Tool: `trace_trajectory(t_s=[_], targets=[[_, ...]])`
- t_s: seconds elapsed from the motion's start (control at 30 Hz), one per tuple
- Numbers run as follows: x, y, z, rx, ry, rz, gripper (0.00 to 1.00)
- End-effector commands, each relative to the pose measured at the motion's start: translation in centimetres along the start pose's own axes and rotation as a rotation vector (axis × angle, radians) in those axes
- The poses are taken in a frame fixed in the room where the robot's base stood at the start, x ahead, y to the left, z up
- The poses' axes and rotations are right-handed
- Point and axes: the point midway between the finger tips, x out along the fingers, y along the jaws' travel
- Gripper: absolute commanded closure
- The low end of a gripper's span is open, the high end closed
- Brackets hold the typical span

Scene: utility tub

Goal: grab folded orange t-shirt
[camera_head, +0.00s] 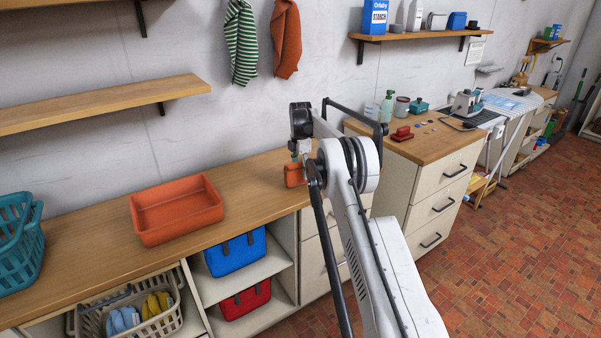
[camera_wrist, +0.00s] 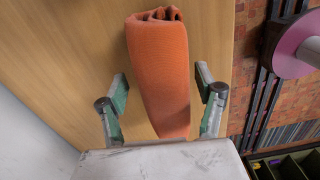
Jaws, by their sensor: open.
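The folded orange t-shirt (camera_wrist: 158,75) lies on the wooden counter, seen from above in the wrist view as a long rolled bundle. In the head view a small part of the orange t-shirt (camera_head: 294,175) shows beside my arm; the rest is hidden behind it. My gripper (camera_wrist: 206,80) is open, with one finger on each side of the t-shirt's near half. Gaps of bare wood show between the fingers and the cloth. In the head view my gripper (camera_head: 300,152) points down over the t-shirt.
An orange tub (camera_head: 177,226) stands on the counter (camera_head: 85,245) to the left, with a teal basket (camera_head: 18,240) at the far left. Clear wood lies between tub and t-shirt. The counter's front edge is close to the t-shirt. Striped and orange cloths hang on the wall.

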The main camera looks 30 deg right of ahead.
Motion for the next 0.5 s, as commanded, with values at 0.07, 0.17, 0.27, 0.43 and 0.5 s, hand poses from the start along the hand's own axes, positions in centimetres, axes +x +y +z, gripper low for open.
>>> trace_trajectory(t_s=[0.07,0.17,0.27,0.43,0.5], targets=[[-0.01,0.0,0.0,0.0,0.0,0.0,0.37],[-0.02,0.0,-0.01,0.0,0.0,0.0,0.51],[-0.03,0.0,-0.01,0.0,0.0,0.0,0.64],[-0.04,0.0,-0.01,0.0,0.0,0.0,0.87],[-0.07,0.0,-0.01,0.0,0.0,0.0,0.88]])
